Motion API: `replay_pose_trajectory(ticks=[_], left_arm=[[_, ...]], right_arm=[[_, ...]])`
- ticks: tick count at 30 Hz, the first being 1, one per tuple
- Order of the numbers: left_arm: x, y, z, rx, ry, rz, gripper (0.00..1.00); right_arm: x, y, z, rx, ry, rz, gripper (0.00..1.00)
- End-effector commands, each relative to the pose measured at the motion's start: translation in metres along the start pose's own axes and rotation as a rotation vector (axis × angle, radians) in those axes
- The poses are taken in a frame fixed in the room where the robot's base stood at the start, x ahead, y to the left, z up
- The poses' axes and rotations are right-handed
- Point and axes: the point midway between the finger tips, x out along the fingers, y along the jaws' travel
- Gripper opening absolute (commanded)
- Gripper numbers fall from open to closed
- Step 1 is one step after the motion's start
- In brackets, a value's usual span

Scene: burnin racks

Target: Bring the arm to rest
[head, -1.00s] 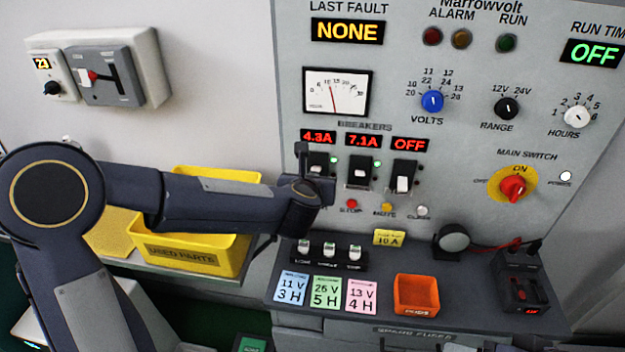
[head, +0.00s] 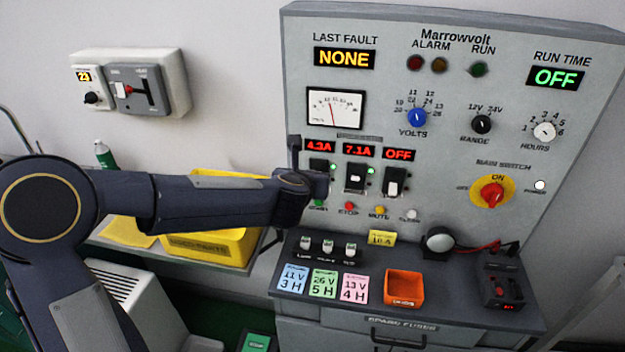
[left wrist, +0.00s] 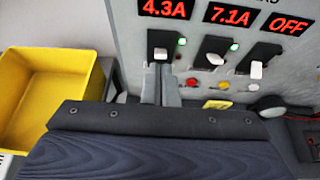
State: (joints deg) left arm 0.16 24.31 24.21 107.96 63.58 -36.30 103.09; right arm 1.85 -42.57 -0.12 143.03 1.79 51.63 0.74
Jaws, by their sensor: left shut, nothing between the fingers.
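My left arm reaches in from the left in the head view. Its gripper (head: 316,187) is in front of the leftmost breaker of the grey panel (head: 440,130), with part of that breaker hidden. In the left wrist view the fingers (left wrist: 160,88) are shut and empty, just below the lever of the left breaker (left wrist: 161,54); I cannot tell whether they touch it. The left and middle breakers (head: 355,178) read 4.3A and 7.1A with green lamps lit. The right breaker (head: 395,183) reads OFF. My right gripper is not in view.
A yellow bin (head: 235,245) stands left of the panel, below my forearm; it also shows in the left wrist view (left wrist: 75,62). The panel's ledge holds coloured cards, an orange box (head: 404,289) and a black device (head: 501,287). A wall control box (head: 150,85) hangs upper left.

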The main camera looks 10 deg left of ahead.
Motion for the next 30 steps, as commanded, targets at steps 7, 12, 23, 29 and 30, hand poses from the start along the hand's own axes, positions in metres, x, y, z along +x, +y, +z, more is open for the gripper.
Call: replay_pose_trajectory(ticks=[7,12,23,29,30], left_arm=[[0.0,0.001,0.0,0.0,0.0,0.0,0.0],[-0.005,0.001,0.005,0.052,-0.016,-0.018,0.0],[-0.141,0.019,-0.015,1.344,-0.237,-0.312,0.0],[-0.229,0.05,-0.116,2.143,-0.272,-0.554,0.0],[-0.243,0.055,-0.136,2.259,-0.276,-0.611,0.0]], right_arm=[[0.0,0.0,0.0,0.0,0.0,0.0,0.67],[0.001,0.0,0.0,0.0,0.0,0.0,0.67],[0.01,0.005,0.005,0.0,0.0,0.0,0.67],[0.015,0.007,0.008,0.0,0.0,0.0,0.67],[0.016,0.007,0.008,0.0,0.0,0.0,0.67]])
